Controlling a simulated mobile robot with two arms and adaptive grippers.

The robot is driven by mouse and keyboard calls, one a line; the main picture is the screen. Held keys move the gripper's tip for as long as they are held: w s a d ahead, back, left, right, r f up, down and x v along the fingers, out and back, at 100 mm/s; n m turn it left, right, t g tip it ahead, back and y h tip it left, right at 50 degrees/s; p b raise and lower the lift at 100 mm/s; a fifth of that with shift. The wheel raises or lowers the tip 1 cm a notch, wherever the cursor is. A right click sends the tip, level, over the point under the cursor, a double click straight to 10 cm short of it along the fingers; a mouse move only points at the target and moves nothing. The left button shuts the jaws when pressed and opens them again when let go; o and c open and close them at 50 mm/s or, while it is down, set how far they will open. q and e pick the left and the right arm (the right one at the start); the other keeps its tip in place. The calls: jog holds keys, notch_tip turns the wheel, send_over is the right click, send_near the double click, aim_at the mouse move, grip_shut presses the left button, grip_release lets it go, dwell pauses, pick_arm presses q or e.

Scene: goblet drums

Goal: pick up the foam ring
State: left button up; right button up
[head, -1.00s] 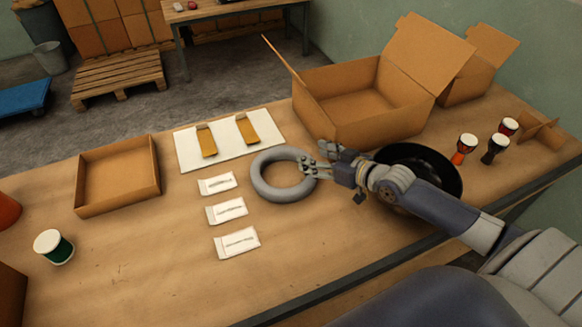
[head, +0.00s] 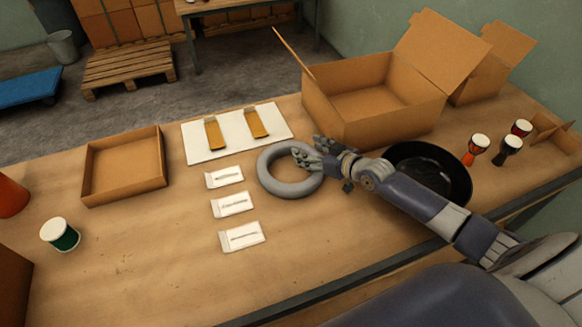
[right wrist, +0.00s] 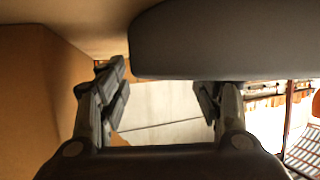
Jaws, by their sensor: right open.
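The grey foam ring (head: 267,176) lies flat on the table in the head view, between the paper packets and the black bowl. My right gripper (head: 302,157) reaches in from the right, over the ring's far right part, and hides some of it. In the right wrist view my right gripper (right wrist: 160,95) is open, with its fingers apart. The ring (right wrist: 230,40) shows there as a large dark grey curve close to the fingers, partly overlapping the right one. I cannot tell whether they touch it. My left gripper is not in view.
A black bowl (head: 462,190) lies under my right forearm. An open carton (head: 375,128) stands behind the ring. Several white packets (head: 232,204) and a white board (head: 233,146) lie to its left. Small goblet drums (head: 475,150) stand at the right.

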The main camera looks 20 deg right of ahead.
jog(key=shift+x, duration=1.45)
jog(key=shift+s, duration=0.1)
jog(key=c, duration=1.1)
